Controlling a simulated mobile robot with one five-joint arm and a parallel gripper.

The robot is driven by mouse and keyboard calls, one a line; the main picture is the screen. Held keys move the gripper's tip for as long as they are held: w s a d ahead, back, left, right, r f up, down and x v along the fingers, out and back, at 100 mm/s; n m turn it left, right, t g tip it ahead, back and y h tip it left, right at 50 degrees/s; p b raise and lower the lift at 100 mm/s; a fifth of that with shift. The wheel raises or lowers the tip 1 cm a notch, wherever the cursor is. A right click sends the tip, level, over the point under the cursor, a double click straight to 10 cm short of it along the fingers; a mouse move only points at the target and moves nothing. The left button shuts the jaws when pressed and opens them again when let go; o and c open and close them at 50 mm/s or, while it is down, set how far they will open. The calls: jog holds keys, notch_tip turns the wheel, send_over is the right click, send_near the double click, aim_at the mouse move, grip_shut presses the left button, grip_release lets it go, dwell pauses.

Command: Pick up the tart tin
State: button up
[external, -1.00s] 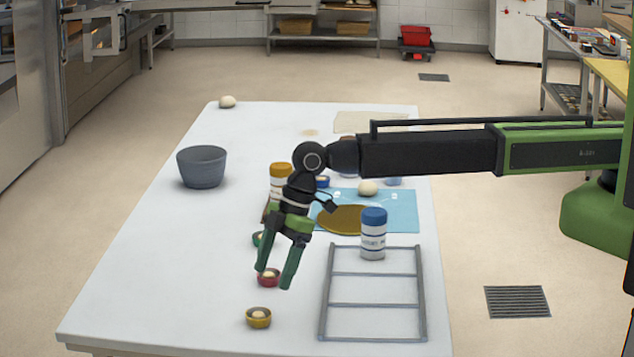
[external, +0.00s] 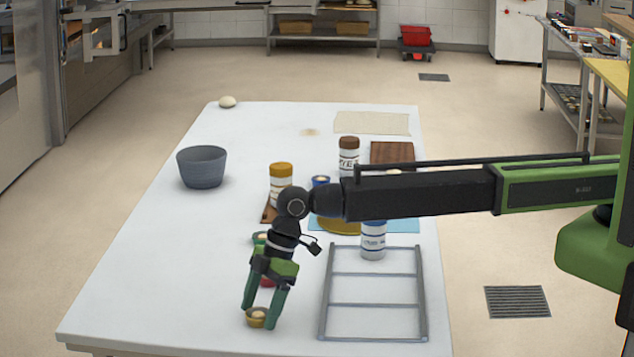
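Several small tart tins with pale filling stand on the white table. The yellow tart tin (external: 257,319) is nearest the front edge. My gripper (external: 259,314) points down at it with fingers apart, one fingertip at each side of the tin in the picture. I cannot tell whether they touch it or how high they are. A red tin (external: 267,282) shows partly between the fingers, farther back. A green tin (external: 260,238) is mostly hidden behind my wrist. A blue tin (external: 321,181) stands farther back.
A grey wire rack (external: 372,304) lies right of my gripper, with a blue-lidded jar (external: 373,242) at its back. A yellow-lidded jar (external: 281,184) and a brown-lidded jar (external: 348,157) stand behind my arm. A grey bowl (external: 202,166) is at left. The table's front left is clear.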

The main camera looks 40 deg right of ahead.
jog(key=c, duration=1.3)
notch_tip(320, 180, up, 5)
jog(key=p, duration=0.5)
jog(key=w+d+r+p, duration=0.1)
jog(key=d+r+p, duration=0.1)
jog(key=d, duration=0.1)
jog(key=w+d+r+p, duration=0.2)
jog(key=d, duration=0.2)
jog(key=w+d+r+p, duration=0.2)
jog(key=d, duration=0.1)
jog(key=shift+w+d, duration=0.2)
jog(key=shift+w, duration=0.05)
